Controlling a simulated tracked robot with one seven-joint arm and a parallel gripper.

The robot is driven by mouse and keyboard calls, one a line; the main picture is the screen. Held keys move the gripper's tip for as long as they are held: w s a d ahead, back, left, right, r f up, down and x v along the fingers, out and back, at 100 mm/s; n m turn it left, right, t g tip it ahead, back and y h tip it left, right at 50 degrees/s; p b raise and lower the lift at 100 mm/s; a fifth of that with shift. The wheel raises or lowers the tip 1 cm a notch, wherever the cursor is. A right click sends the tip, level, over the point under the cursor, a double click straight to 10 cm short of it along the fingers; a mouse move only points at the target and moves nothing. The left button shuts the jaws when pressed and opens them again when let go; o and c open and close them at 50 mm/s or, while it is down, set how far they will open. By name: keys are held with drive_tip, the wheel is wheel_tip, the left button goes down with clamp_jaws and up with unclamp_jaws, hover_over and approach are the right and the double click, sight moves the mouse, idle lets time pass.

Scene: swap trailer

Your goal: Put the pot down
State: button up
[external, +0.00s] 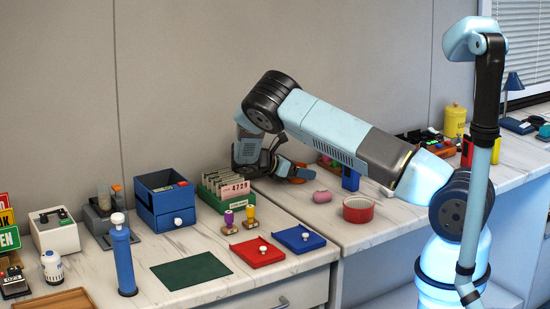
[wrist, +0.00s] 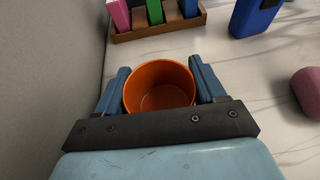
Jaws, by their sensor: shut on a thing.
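An orange pot (wrist: 160,90) is between the two blue fingers of my gripper (wrist: 160,80) in the wrist view. The fingers are shut on it, one on each side, and its open top faces the camera. In the external view my gripper (external: 290,171) is low over the back of the counter, near the wall. Only a little of the orange pot (external: 299,172) shows there. I cannot tell whether its bottom touches the counter.
A wooden rack (wrist: 160,28) with coloured pieces stands beyond the pot. A blue box (wrist: 256,15) and a pink object (wrist: 308,85) lie to the right. A red bowl (external: 358,209) and a green card box (external: 226,188) stand nearby. Counter between pot and pink object is clear.

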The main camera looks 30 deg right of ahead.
drive_tip(key=o, duration=1)
drive_tip(key=shift+f, duration=0.1)
drive_tip(key=shift+o, duration=0.2)
